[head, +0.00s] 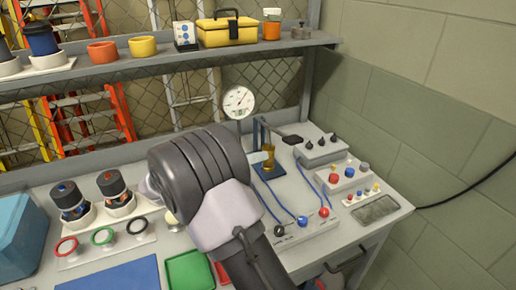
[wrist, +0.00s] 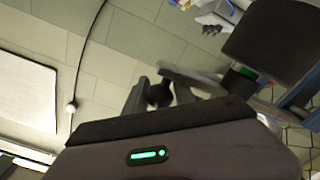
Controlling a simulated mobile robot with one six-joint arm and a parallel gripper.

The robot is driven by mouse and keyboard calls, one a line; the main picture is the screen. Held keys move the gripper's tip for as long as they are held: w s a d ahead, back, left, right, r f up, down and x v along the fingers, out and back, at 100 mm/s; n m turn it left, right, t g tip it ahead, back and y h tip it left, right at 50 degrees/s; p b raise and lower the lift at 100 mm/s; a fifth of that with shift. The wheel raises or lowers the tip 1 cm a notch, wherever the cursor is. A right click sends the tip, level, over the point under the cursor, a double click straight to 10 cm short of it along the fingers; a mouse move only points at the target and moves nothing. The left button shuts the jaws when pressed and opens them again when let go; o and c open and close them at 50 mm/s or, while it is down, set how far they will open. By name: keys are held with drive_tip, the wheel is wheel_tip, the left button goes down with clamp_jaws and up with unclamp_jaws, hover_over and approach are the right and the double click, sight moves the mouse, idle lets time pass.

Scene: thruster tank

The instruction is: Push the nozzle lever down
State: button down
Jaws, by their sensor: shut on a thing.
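A blue stand with a gold cylinder (head: 267,160) is on the bench in the head view, just right of my arm. I cannot tell which part is the nozzle lever. My gripper (wrist: 160,88) shows in the wrist view with its two grey fingers close around a small dark rounded thing (wrist: 159,96). I cannot tell whether that thing is the lever's end. In the head view my arm covers the middle of the bench and hides most of the gripper.
A round gauge (head: 239,102) stands behind my arm. A grey box with knobs (head: 321,150) and a box with coloured buttons (head: 349,176) are to the right. A white terminal box (head: 301,232) with blue wires is in front. A shelf (head: 160,63) runs above the bench.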

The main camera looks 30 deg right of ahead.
drive_tip(key=shift+s+f, duration=0.35)
drive_tip(key=shift+f, duration=0.7)
drive_tip(key=c, duration=1.1)
unclamp_jaws()
drive_tip(key=shift+s, duration=0.15)
drive_tip(key=shift+c, duration=0.2)
drive_tip(key=shift+a, duration=0.15)
drive_tip(key=w+a+p, duration=0.1)
drive_tip(key=a+p, duration=0.5)
drive_tip(key=a, duration=1.1)
drive_tip(key=shift+w+a+r, duration=0.15)
drive_tip(key=shift+w+r, duration=0.05)
drive_tip(key=shift+r, duration=0.15)
